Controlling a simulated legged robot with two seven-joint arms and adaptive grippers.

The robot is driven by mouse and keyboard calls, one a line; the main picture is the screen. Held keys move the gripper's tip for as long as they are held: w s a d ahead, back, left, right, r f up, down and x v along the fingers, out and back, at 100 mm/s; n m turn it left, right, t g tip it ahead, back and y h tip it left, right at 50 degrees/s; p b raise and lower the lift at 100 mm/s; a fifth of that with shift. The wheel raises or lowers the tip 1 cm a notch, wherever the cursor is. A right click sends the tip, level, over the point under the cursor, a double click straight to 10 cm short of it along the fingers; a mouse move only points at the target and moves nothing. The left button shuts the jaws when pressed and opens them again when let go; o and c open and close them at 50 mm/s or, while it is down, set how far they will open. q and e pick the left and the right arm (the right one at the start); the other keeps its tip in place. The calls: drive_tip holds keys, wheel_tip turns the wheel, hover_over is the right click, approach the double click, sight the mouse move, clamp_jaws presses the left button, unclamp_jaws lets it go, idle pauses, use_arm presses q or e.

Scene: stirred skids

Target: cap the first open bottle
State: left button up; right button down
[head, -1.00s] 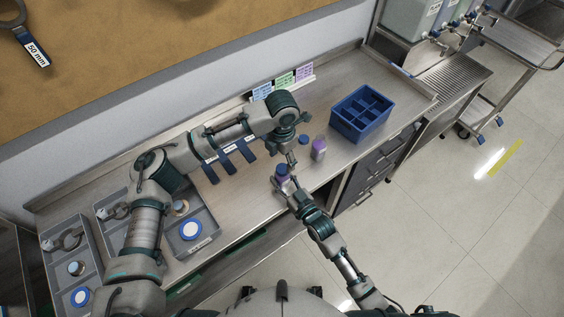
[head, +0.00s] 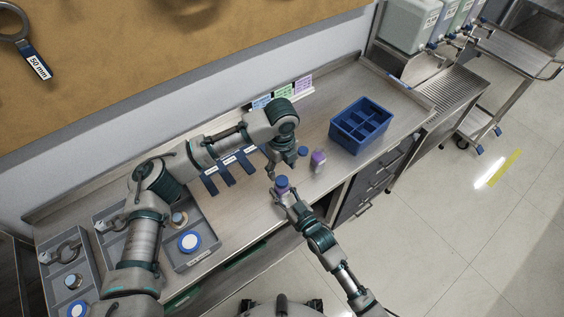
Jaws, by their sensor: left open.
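A small bottle (head: 288,191) with a blue cap (head: 282,182) on top is at the front of the bench, at the fingers of my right gripper (head: 285,197), which appears closed around it. Whether the cap is seated or only resting cannot be made out. My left gripper (head: 271,172) is open and empty, just above and left of that bottle, apart from the cap. A second bottle (head: 318,161), purple and pale with no blue cap visible, stands upright to the right. A loose blue cap (head: 303,151) lies on the bench beside it.
A blue divided crate (head: 360,125) stands at the right of the bench. Grey trays (head: 205,228) with rings and round lidded items are at the left. Coloured cards (head: 283,92) stand at the back wall.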

use_arm(q)
drive_tip(key=n, duration=0.5)
drive_tip(key=shift+r, duration=0.15)
drive_tip(key=n, duration=0.3)
drive_tip(key=shift+r, duration=0.1)
drive_tip(key=n, duration=0.5)
drive_tip(key=shift+r, duration=0.2)
drive_tip(key=n, duration=0.3)
drive_tip(key=shift+r, duration=0.1)
drive_tip(key=n, duration=0.5)
drive_tip(key=shift+r, duration=0.15)
drive_tip(key=n, duration=0.2)
drive_tip(key=shift+r+n, duration=0.1)
drive_tip(key=shift+n, duration=0.2)
drive_tip(key=n, duration=0.4)
drive_tip(key=shift+r, duration=0.1)
drive_tip(key=n, duration=0.4)
drive_tip(key=shift+r, duration=0.15)
